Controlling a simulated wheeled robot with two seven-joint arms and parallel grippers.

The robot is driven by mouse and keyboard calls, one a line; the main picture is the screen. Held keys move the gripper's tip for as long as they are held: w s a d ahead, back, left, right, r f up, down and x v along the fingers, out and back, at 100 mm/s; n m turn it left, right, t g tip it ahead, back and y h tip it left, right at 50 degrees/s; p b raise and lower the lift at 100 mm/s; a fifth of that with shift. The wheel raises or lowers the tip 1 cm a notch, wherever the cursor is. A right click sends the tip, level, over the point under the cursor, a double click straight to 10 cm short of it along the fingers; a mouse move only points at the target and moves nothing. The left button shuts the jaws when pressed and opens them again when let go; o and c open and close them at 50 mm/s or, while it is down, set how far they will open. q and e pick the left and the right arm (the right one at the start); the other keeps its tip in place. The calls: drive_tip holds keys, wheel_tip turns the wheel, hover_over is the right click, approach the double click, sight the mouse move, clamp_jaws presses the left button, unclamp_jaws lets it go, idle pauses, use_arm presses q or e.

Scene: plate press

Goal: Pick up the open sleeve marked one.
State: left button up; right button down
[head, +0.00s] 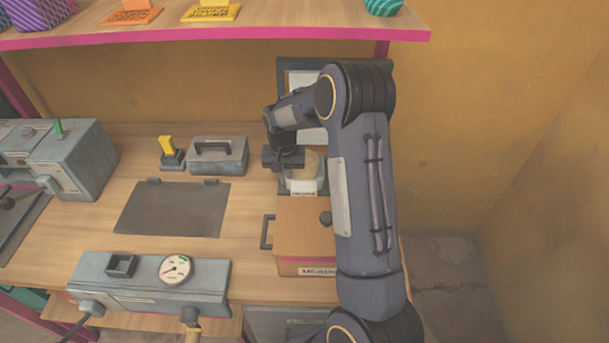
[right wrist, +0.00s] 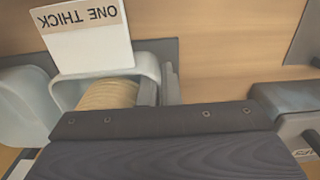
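The open sleeve marked one (right wrist: 150,66) is a pale grey holder around a tan rounded stack in the right wrist view. A white tag (right wrist: 88,38) on it reads "ONE THICK" upside down. In the head view the sleeve (head: 303,186) stands at the back of the bench, with the tan stack showing above it. My right gripper (head: 284,160) is at its upper left, close over it. The gripper's dark body (right wrist: 160,135) covers part of the sleeve in the wrist view. Its fingertips are hidden, so I cannot tell whether it is open or touching. My left gripper is not in view.
A wooden box (head: 300,222) with a label stands in front of the sleeve. A grey handled block (head: 217,155) and a yellow-topped stand (head: 168,150) are to the left. A dark flat plate (head: 172,208) and a gauge panel (head: 150,278) lie nearer. A shelf (head: 290,18) hangs above.

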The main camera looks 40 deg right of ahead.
drive_tip(key=shift+r, duration=0.1)
idle(0.3)
drive_tip(key=shift+r, duration=0.4)
wheel_tip(320, 180, up, 2)
drive_tip(key=shift+r, duration=0.1)
drive_tip(key=s+a+r+b, duration=0.1)
drive_tip(key=a+r+b, duration=0.2)
drive_tip(key=a+r, duration=0.7)
drive_tip(key=a, duration=0.4)
drive_tip(key=shift+s, duration=0.2)
